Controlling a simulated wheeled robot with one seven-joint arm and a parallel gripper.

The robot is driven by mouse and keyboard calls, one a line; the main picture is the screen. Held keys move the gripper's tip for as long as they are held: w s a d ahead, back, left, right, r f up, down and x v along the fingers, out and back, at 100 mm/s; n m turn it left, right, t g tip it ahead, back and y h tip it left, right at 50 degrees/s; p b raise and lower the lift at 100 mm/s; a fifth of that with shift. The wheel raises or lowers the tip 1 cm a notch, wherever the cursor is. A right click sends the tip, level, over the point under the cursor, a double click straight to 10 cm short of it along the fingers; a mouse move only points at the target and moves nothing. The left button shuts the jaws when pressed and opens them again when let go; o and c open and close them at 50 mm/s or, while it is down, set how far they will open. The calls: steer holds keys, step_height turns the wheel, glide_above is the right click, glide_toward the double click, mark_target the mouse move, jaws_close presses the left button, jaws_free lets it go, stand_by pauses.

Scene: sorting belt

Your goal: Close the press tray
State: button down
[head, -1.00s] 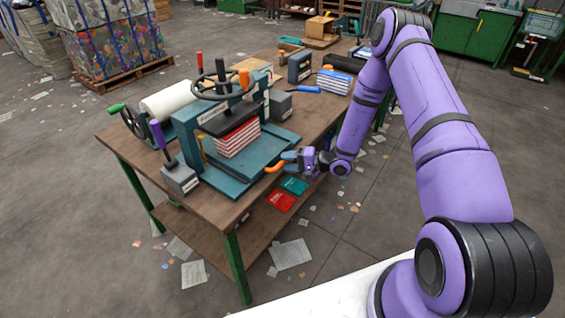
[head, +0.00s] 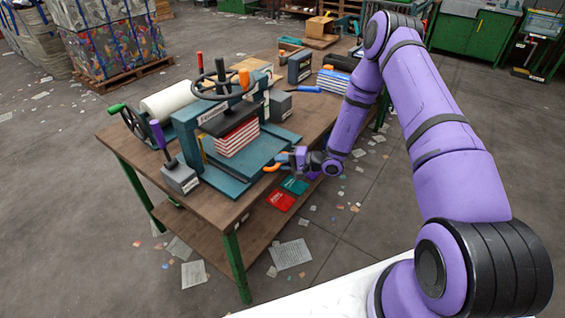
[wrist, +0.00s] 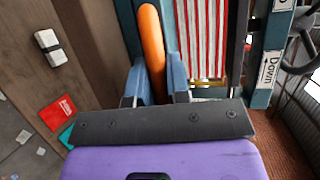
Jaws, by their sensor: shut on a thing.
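The teal book press (head: 187,130) stands on the wooden table, with its flat teal press tray (head: 250,160) sticking out at the front. An orange handle (head: 271,168) is at the tray's near right edge. My gripper (head: 283,158) reaches it from the right. In the wrist view the orange handle (wrist: 150,40) lies between the two blue-grey fingers of my gripper (wrist: 157,75), which are shut on it. A stack of red-and-white books (head: 238,138) is under the black press plate; it also shows in the wrist view (wrist: 200,40). The tray's inner part is hidden under the press.
A grey block with a purple lever (head: 180,178) stands left of the tray. Red (head: 281,201) and teal (head: 294,185) booklets lie by the table's front edge. A black handwheel (head: 223,80) tops the press. Blue-and-white books (head: 334,82) lie farther back.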

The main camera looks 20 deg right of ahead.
mark_target(273, 157)
steer(key=shift+w+a, duration=0.55)
steer(key=shift+w, duration=0.25)
steer(key=shift+w+a, duration=0.55)
steer(key=shift+w, duration=0.25)
steer(key=c, duration=1.1)
jaws_free()
steer(key=shift+a, duration=0.1)
steer(key=shift+f, duration=0.1)
